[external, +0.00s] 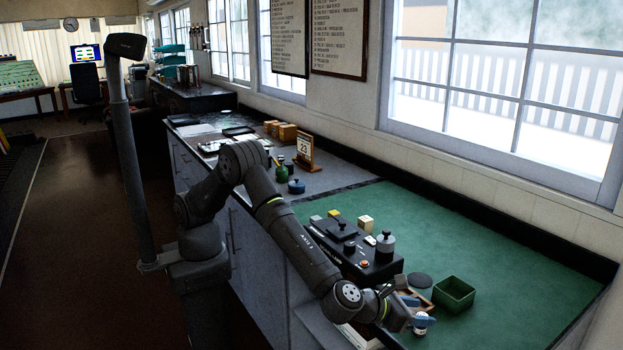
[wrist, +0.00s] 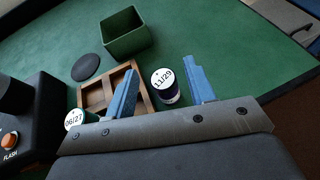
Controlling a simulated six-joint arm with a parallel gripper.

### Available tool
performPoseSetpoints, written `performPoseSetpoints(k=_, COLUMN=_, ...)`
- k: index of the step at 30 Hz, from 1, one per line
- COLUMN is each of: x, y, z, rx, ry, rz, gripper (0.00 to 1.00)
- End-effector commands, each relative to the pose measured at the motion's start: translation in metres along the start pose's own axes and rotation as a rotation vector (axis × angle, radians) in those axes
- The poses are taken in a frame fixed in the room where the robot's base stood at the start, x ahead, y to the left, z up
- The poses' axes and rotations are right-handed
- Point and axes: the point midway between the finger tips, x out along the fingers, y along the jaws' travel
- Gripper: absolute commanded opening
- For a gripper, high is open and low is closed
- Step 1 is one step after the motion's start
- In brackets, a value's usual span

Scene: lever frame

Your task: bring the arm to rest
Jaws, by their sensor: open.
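My gripper (external: 413,308) is at the end of my arm, low over the near right part of the green counter. In the wrist view its two blue fingers (wrist: 164,69) are spread apart. A canister with a white top marked 11/29 (wrist: 165,82) shows between the fingers, with gaps on both sides. I cannot tell how far below the fingertips it is. My arm is stretched forward from its base at the counter's front.
A wooden divided tray (wrist: 94,95), a canister marked 06/27 (wrist: 74,118), an open green box (wrist: 124,45) and a dark disc (wrist: 86,66) are close by. A black device (external: 345,245) stands left of my gripper. Bare green surface (external: 500,265) lies to the right.

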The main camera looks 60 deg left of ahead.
Motion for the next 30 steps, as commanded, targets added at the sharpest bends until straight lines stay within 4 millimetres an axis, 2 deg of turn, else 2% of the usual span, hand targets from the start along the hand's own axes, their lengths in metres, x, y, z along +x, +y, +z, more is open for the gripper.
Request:
performPoseSetpoints(k=7, x=0.011, y=0.000, z=-0.028, rx=0.004, ry=0.001, rz=0.001, gripper=0.50)
performPoseSetpoints(k=8, x=0.007, y=-0.001, z=-0.029, rx=0.003, ry=0.000, rz=-0.002, gripper=0.50)
performPoseSetpoints(k=25, x=-0.111, y=-0.001, z=-0.028, rx=0.000, ry=0.000, rz=-0.003, gripper=0.50)
performPoseSetpoints(k=30, x=-0.071, y=0.001, z=-0.029, rx=0.000, ry=0.001, rz=0.004, gripper=0.50)
